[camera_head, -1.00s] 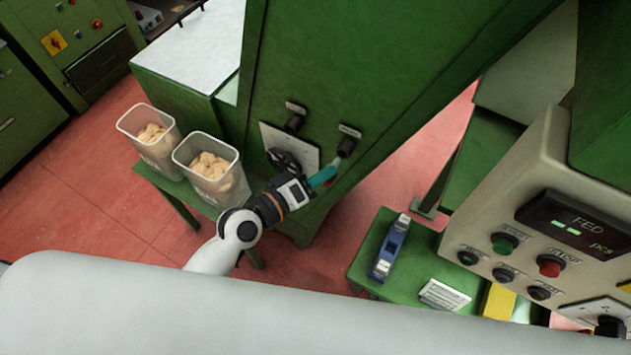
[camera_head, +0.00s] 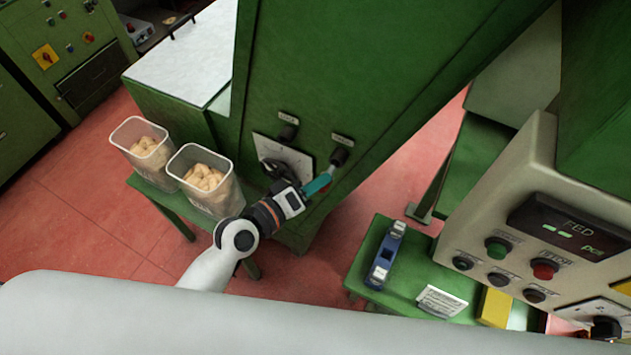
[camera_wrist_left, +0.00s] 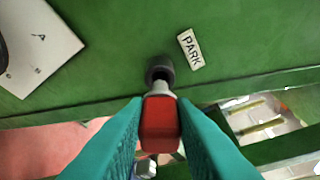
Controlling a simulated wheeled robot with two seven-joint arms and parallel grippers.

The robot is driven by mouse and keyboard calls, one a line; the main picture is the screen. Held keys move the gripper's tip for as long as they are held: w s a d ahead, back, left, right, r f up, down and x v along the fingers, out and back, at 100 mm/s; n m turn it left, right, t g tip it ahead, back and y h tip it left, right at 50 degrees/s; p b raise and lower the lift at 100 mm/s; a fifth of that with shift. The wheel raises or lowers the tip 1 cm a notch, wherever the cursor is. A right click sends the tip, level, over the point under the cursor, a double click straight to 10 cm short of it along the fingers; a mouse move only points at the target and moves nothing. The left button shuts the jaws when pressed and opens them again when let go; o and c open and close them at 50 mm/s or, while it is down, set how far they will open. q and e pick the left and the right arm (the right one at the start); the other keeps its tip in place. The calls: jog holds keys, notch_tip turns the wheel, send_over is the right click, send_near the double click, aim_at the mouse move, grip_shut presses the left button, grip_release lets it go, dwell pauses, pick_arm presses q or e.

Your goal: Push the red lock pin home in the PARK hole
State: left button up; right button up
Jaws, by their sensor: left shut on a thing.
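The red lock pin (camera_wrist_left: 159,125) is between the teal fingers of my left gripper (camera_head: 318,184), which is shut on its red grip. The pin's pale metal shank (camera_wrist_left: 160,89) points at the black-collared PARK hole (camera_wrist_left: 160,69) and meets its mouth in the left wrist view; how deep it sits I cannot tell. The PARK label (camera_wrist_left: 190,49) is on the green panel just right of the hole. In the head view the hole's black collar (camera_head: 339,156) is up and right of my left gripper, with the shank between them. My right gripper is not in view.
A second black collar (camera_head: 287,132) and a white dial plate (camera_head: 296,158) are left of the PARK hole. Two clear bins (camera_head: 218,205) of corks stand left of my arm. A blue tool (camera_head: 384,254) lies on a green stand; a control box (camera_head: 530,225) is at right.

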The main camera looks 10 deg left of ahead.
aim_at(323, 173)
pick_arm(q)
jog(key=shift+w+d, duration=0.3)
jog(key=shift+w, duration=0.55)
jog(key=shift+w+d, duration=0.3)
jog(key=shift+w, duration=0.5)
dwell(1.8)
jog(key=o, duration=1.1)
jog(key=shift+c, duration=0.2)
jog(key=shift+s+a, duration=0.1)
jog(key=shift+s, duration=0.05)
jog(key=b+v, duration=0.3)
jog(key=v, duration=0.8)
jog(key=shift+s+a+r, duration=0.2)
jog(key=shift+s+a, duration=0.05)
jog(key=shift+s, duration=0.05)
